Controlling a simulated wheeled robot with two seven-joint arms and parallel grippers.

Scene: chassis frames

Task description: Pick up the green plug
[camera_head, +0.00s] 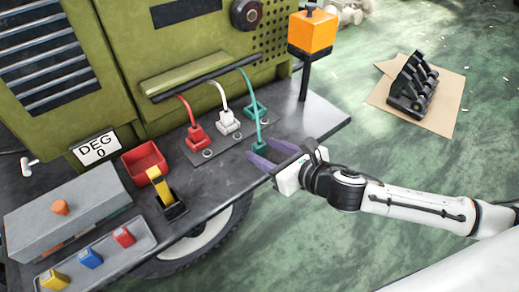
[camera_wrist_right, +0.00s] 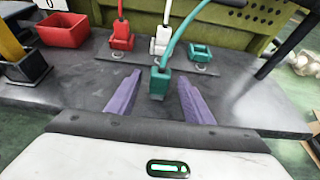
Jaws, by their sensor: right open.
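The green plug (camera_head: 260,147) hangs on a green cable that arches from the machine. In the right wrist view, the green plug (camera_wrist_right: 159,83) appears upright between the two purple fingers, with gaps on both sides. My right gripper (camera_head: 265,154) is open, with its fingers reaching over the table's front edge on either side of the plug. It also shows in the right wrist view (camera_wrist_right: 158,88). The green socket (camera_wrist_right: 201,53) sits behind the plug and to its right, without the plug in it. My left gripper is not in view.
A red plug (camera_head: 196,136) and a white plug (camera_head: 226,122) stand on the plate to the left. A red bin (camera_head: 145,162), a yellow-handled lever (camera_head: 165,190) and a grey box (camera_head: 68,220) are further left. An orange box on a post (camera_head: 312,32) stands at the right.

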